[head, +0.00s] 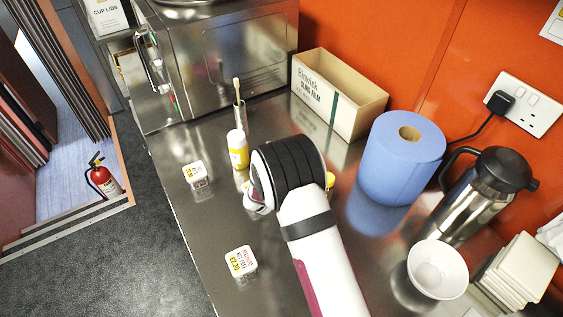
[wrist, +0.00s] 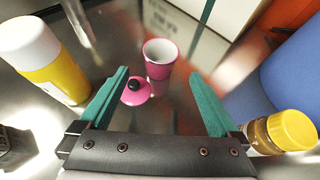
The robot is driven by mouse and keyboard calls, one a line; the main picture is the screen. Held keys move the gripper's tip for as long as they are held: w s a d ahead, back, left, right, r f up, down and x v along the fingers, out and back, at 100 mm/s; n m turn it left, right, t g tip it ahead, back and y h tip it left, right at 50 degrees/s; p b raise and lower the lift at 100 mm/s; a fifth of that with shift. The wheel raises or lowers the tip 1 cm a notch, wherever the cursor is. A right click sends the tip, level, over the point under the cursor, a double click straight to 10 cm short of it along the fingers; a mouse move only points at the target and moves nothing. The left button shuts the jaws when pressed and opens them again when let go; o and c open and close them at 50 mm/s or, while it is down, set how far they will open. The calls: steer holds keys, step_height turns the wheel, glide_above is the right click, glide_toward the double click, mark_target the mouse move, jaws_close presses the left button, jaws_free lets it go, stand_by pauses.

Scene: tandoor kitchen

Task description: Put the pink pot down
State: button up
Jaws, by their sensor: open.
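In the wrist view a pink pot (wrist: 159,63) stands upright and open on the steel counter, with a pale inside. A pink lid with a dark knob (wrist: 136,92) lies on the counter just nearer to me and to its left. My gripper (wrist: 160,92) is open, with its green fingers spread wide on either side of the pot and lid. It appears to touch neither. In the head view my arm hides the pot, the lid and the fingers.
A yellow-and-white bottle (wrist: 42,58) stands left of my gripper. A yellow-capped jar (wrist: 278,134) is close by the right finger. The blue paper roll (head: 398,165), cling film box (head: 338,100), steel flask (head: 475,195) and white bowl (head: 437,269) stand to the right and behind.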

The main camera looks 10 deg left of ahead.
steer(key=v, duration=0.3)
steer(key=s+d+r+m+g+h, duration=0.15)
steer(key=d+r+m+h, duration=0.25)
steer(key=d+r+m, duration=0.45)
steer(key=s+d+r+m+g+h, duration=0.1)
steer(key=s+d+r+m+h, duration=0.25)
steer(key=d, duration=0.75)
steer(key=s+d+r+m+g+h, duration=0.1)
steer(key=s+d+r+m+g, duration=0.25)
steer(key=s+d+m, duration=0.4)
steer(key=s+d+m+g+y, duration=0.2)
steer(key=s+d+m+g, duration=0.25)
steer(key=s+m, duration=0.55)
steer(key=s+a+m+g+y, duration=0.2)
steer(key=s+a+m+y, duration=0.6)
steer(key=s+a+m, duration=0.3)
steer(key=s+m, duration=0.1)
steer(key=s, duration=0.2)
steer(key=shift+s+a, duration=0.25)
steer(key=shift+a, duration=0.1)
